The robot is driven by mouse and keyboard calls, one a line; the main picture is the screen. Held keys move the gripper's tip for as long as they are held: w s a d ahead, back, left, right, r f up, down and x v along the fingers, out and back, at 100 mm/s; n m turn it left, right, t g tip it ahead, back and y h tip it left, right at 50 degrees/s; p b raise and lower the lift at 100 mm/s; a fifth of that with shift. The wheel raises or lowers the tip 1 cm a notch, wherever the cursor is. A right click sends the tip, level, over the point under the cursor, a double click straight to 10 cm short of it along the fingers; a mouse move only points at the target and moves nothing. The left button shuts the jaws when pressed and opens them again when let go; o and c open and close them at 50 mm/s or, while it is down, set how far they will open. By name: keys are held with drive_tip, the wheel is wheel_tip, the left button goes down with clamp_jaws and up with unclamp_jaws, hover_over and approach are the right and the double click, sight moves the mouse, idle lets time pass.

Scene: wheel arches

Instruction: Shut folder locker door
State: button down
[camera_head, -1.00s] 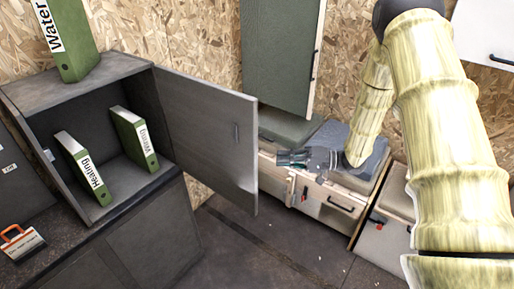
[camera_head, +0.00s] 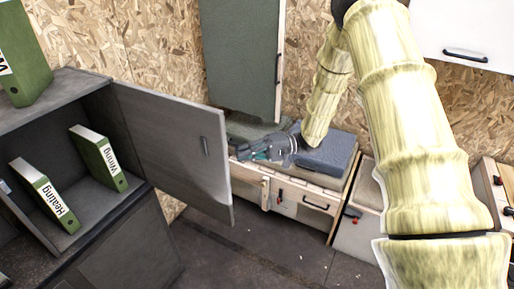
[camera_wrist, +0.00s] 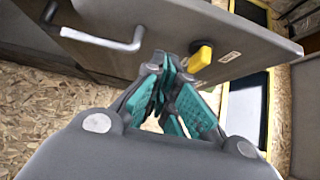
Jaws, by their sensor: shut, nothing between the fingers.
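The grey folder locker (camera_head: 62,95) stands at the left with its door (camera_head: 175,140) swung wide open to the right. A small latch-like part (camera_head: 205,146) shows on the door's visible face. My gripper (camera_head: 246,152) is shut and empty just right of the door's free edge in the head view. In the wrist view my fingertips (camera_wrist: 166,68) are close to a grey panel (camera_wrist: 180,28), which appears to be the door's other face. That panel has a bent handle (camera_wrist: 105,42) and a yellow knob-like part (camera_wrist: 201,57). I cannot tell whether my fingers touch it.
Green binders labelled Heating (camera_head: 45,196) and Wiring (camera_head: 99,158) stand inside the locker. Another green binder (camera_head: 24,60) stands on top. A green cabinet (camera_head: 240,55) hangs behind, above low wooden drawers (camera_head: 310,200).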

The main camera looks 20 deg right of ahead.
drive_tip(key=shift+s+a+p, duration=0.25)
drive_tip(key=shift+s+a, duration=0.1)
drive_tip(key=shift+a, duration=0.5)
drive_tip(key=shift+s+a+p, duration=0.3)
drive_tip(key=shift+s+a, duration=0.05)
drive_tip(key=shift+a, duration=0.45)
drive_tip(key=shift+s+a+p, duration=0.25)
drive_tip(key=shift+s+a, duration=0.1)
drive_tip(key=shift+a, duration=0.5)
